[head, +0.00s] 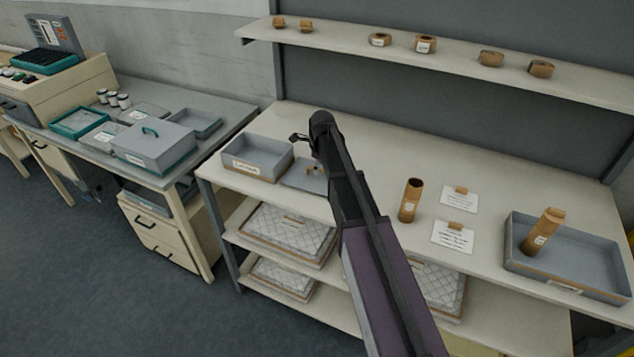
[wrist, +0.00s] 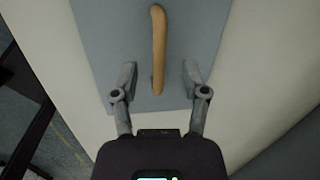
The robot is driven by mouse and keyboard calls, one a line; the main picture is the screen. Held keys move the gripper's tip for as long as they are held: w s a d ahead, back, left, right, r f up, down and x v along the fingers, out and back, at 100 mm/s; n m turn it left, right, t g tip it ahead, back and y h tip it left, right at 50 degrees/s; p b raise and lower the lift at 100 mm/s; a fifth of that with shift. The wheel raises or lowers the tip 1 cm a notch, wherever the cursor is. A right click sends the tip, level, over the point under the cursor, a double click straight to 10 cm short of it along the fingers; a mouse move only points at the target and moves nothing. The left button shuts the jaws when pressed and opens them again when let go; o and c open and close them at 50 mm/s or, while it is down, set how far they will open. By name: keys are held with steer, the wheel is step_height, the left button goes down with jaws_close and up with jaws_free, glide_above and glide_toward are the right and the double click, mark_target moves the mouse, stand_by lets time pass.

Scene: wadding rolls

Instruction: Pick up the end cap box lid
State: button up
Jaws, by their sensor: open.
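The end cap box lid (head: 297,180) is a flat grey-blue plate lying on the bench top, right of an open grey box (head: 246,168) with a label. In the wrist view the lid (wrist: 110,40) fills the middle and carries a long tan handle (wrist: 158,45). My gripper (head: 300,139) is above the lid in the head view, and my arm hides part of the lid. In the wrist view my gripper (wrist: 159,76) is open, one finger on each side of the handle's near end, with gaps on both sides. The height gap to the handle is unclear.
A cardboard tube (head: 411,200) stands right of my arm, beside two labelled cards (head: 453,237). A grey tray (head: 590,262) with a tilted tube is at the far right. A shelf (head: 560,86) with several small rolls runs above the bench. A side desk holds a lidded grey box (head: 153,149).

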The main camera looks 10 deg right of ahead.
steer(key=shift+w+f+b, duration=0.25)
steer(key=shift+f+b, duration=0.7)
steer(key=shift+f, duration=0.25)
steer(key=shift+c, duration=0.3)
jaws_close()
